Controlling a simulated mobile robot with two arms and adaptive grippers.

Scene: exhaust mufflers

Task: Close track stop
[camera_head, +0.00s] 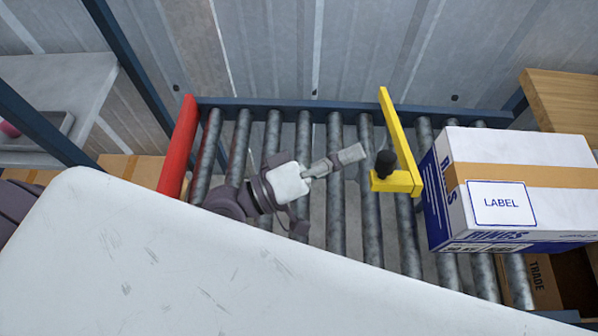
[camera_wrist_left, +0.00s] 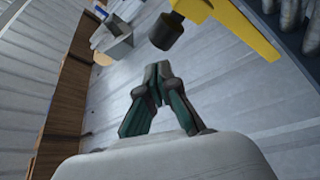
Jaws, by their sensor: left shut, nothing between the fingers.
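The track stop is a yellow bar (camera_head: 399,135) with a black knob (camera_head: 385,163) at its near end. In the head view it lies across the roller track (camera_head: 335,215), just left of a labelled box. My left gripper (camera_head: 358,153) is shut and empty above the rollers. Its tips point right, a short way left of the knob and apart from it. In the left wrist view the shut fingers (camera_wrist_left: 154,72) are below the black knob (camera_wrist_left: 166,32) and the yellow bar (camera_wrist_left: 235,22). My right gripper is not in view.
A white and blue box (camera_head: 515,185) with a label stands on the rollers right of the stop. A red bar (camera_head: 179,148) closes the track's left end. A white surface (camera_head: 150,260) fills the near left. The rollers between the red bar and yellow stop carry nothing.

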